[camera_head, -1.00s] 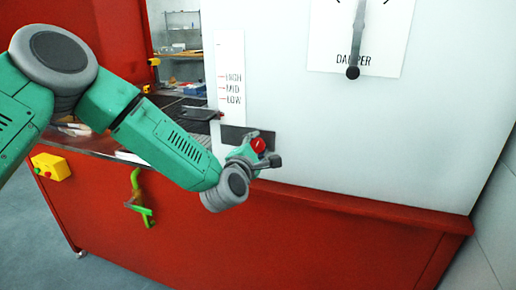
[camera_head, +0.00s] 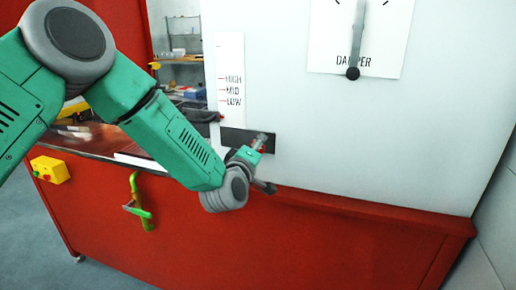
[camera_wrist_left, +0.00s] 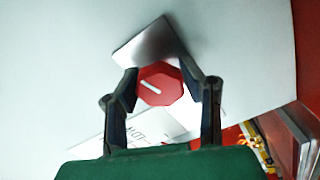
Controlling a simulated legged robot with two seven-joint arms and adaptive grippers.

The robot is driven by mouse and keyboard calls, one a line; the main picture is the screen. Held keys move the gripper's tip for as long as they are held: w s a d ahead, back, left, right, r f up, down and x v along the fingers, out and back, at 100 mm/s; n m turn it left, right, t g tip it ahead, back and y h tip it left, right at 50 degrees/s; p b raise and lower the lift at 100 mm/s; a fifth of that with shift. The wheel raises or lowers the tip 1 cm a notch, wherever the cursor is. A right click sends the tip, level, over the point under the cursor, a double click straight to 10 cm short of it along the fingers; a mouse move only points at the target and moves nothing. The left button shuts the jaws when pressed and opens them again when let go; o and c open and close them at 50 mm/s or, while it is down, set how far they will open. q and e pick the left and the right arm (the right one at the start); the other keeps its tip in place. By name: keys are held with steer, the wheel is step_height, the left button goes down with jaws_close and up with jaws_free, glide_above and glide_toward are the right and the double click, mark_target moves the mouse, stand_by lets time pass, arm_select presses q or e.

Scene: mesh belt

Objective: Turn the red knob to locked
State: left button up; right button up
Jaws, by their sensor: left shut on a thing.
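The red knob (camera_wrist_left: 160,84) is faceted with a white pointer line, which lies diagonally in the left wrist view. It sits on a metal plate (camera_wrist_left: 148,48) on the pale wall, and the plate looks dark in the head view (camera_head: 233,137). My left gripper (camera_wrist_left: 160,92) has one finger on each side of the knob and is shut on it. In the head view my left gripper (camera_head: 261,146) mostly covers the knob. The locked mark cannot be made out. My right gripper is out of view.
A HIGH/MID/LOW scale (camera_head: 231,85) with a dark lever (camera_head: 205,116) is left of the plate. A damper dial (camera_head: 358,40) is above right. Below is a red ledge (camera_head: 370,208), with a green handle (camera_head: 138,203) and a yellow button box (camera_head: 50,169) at left.

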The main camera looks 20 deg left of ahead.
arm_select(q)
steer(key=shift+s+d+f+m, duration=0.1)
steer(key=shift+f+m, duration=0.2)
steer(key=shift+m, duration=0.5)
steer(key=shift+s+f+m, duration=0.1)
steer(key=shift+f+m, duration=0.15)
steer(key=shift+m, duration=0.55)
steer(key=o, duration=1.2)
steer(key=shift+w+r, duration=0.15)
steer(key=shift+r, duration=0.05)
steer(key=shift+s+r, duration=0.1)
steer(key=shift+s, duration=0.1)
steer(key=s, duration=1.1)
steer(key=shift+s+a, duration=0.25)
